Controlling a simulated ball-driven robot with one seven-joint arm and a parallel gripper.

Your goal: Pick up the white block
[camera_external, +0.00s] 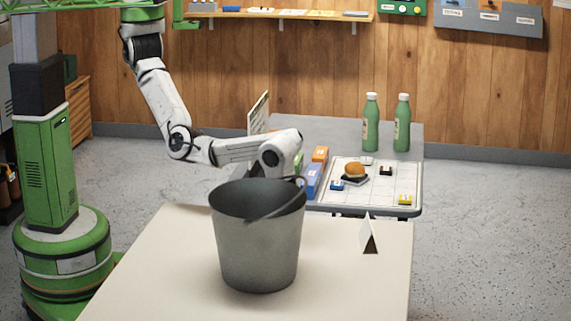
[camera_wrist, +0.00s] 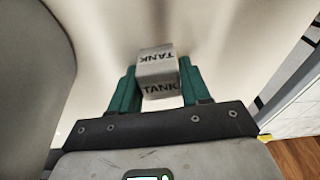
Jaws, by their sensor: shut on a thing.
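The white block (camera_wrist: 158,63) shows in the wrist view, with "TANK" in dark letters on two of its faces. My gripper (camera_wrist: 158,75) has its green fingers on either side of it and is shut on it. A pale surface with soft shadows lies beyond the block; I cannot tell whether the block touches it. In the external view, my arm reaches down behind the grey bucket (camera_external: 258,240), which hides the fingers and the held block.
The bucket stands on the cream table (camera_external: 160,270), with a folded card (camera_external: 368,238) to its right.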

